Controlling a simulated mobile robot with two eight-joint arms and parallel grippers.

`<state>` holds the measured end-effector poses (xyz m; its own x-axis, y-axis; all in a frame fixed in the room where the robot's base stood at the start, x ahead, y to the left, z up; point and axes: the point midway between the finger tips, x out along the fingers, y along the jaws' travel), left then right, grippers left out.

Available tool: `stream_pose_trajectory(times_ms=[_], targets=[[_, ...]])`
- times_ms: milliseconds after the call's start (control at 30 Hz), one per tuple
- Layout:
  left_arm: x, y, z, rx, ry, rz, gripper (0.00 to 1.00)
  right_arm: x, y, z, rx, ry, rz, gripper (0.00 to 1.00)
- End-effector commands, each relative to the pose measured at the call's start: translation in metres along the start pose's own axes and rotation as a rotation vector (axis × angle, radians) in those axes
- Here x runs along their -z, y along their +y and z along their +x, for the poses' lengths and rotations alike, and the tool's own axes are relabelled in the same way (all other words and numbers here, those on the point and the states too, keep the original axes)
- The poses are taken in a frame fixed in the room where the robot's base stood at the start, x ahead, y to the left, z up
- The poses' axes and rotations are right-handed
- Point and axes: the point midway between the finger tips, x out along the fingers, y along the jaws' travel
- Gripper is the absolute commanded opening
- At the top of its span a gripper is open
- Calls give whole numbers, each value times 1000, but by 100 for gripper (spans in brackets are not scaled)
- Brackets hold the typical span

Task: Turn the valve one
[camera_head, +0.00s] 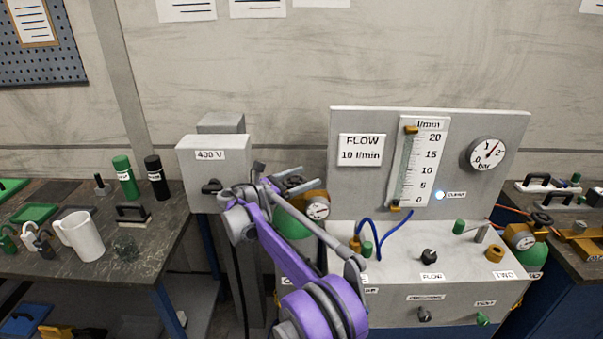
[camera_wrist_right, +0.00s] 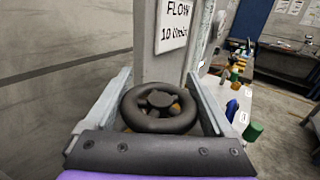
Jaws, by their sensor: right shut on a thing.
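A black handwheel (camera_wrist_right: 160,100) shows in the right wrist view between the two fingers of my right gripper, which is shut on it. In the head view, my right gripper (camera_head: 302,182) is at the valve on the left of the flow panel, and it mostly hides the wheel. Beside it are a brass body with a round gauge (camera_head: 317,210) and a green cylinder (camera_head: 290,222). The label under this valve is mostly hidden by my arm. A second valve (camera_head: 541,219) stands at the far right by the label TWO (camera_head: 504,275). My left gripper is not in view.
The flow panel (camera_head: 345,190) carries a scale tube (camera_head: 408,165) and a bar gauge (camera_head: 487,154). A blue hose (camera_head: 385,240) loops beside my right arm. A 400 V box (camera_head: 212,160) stands close on the left. A mug (camera_head: 80,236) stands on the left bench.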

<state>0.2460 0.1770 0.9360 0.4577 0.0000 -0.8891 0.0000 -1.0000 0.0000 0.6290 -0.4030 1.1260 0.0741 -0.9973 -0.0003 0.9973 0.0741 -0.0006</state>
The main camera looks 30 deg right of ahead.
Motion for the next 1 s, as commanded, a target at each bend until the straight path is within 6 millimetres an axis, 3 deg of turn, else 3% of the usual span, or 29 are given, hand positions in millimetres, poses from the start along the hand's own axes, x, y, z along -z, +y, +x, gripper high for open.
stream_pose_trajectory(times_ms=[500, 1000], targets=[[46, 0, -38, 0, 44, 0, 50, -4, -10, -2, 393, 2, 5, 32], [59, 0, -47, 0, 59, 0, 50, -1, -15, -3, 500, 0, 1, 32]])
